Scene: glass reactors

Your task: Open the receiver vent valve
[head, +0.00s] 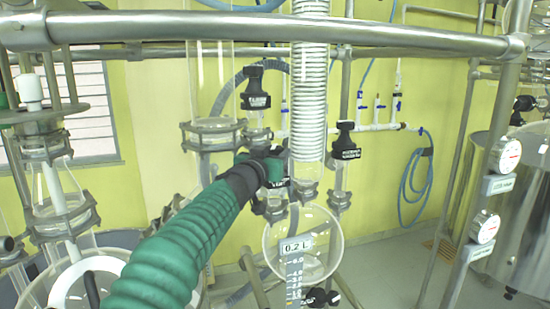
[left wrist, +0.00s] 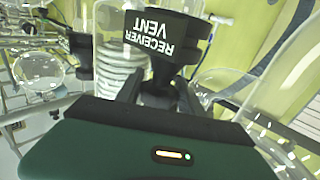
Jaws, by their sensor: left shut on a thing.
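The receiver vent valve has a black handle (left wrist: 165,35) with white "RECEIVER VENT" lettering, upside down at the top middle of the left wrist view. My left gripper (left wrist: 157,88) is shut on this handle, its dark fingers at the handle's near part. In the head view my green left arm reaches up from the bottom, and the left gripper (head: 268,163) is at the valve, just above the round glass receiver (head: 300,245). The gripper hides most of the valve there. I cannot tell how far the handle is turned. My right gripper is in neither view.
Another black valve handle (head: 345,142) stands just right of the gripper, and one (head: 255,90) stands above it. A coiled glass condenser (head: 309,90) hangs close by. A metal rail (head: 270,28) crosses overhead. Dial gauges (head: 505,155) stand at right.

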